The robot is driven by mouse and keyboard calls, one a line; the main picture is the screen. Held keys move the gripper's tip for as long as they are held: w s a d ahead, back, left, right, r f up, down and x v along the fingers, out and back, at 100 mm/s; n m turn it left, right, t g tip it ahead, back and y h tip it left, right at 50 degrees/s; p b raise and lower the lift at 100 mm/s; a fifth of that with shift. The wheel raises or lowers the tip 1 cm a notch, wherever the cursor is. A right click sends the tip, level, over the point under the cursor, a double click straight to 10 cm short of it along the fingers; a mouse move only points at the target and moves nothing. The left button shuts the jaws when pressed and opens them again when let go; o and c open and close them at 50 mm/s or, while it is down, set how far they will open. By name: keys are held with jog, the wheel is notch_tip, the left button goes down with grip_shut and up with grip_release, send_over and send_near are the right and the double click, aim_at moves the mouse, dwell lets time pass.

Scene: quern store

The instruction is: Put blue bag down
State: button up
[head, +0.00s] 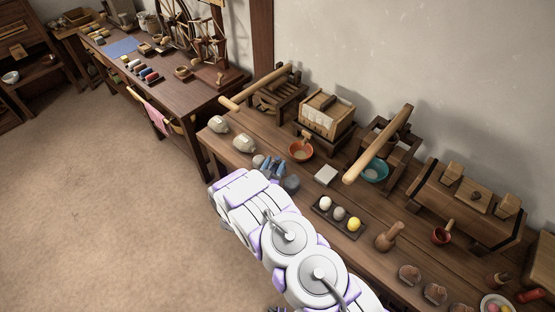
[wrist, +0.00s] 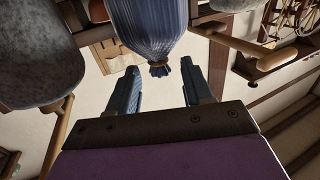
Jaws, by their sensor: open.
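The blue bag (wrist: 150,28) shows in the wrist view at top centre, with its tied neck pointing down in that picture, which looks upside down. My gripper (wrist: 160,78) is open, with one finger on each side of the neck and clear gaps to both. In the head view my gripper (head: 272,167) is at the front edge of the long table (head: 232,158). There the blue bag and the blue fingers overlap and are hard to tell apart. Whether the bag's base rests on the table is hidden.
A grey bag-like lump (head: 290,183) stands close on the right, another (head: 259,161) close on the left. An orange bowl (head: 300,150) is behind. Pale bags (head: 243,142), a white block (head: 326,175) and a tray of balls (head: 338,226) are nearby. The floor (head: 120,200) at left is clear.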

jog(key=p+v, duration=0.1)
jog(key=v, duration=0.8)
jog(key=shift+s, duration=0.1)
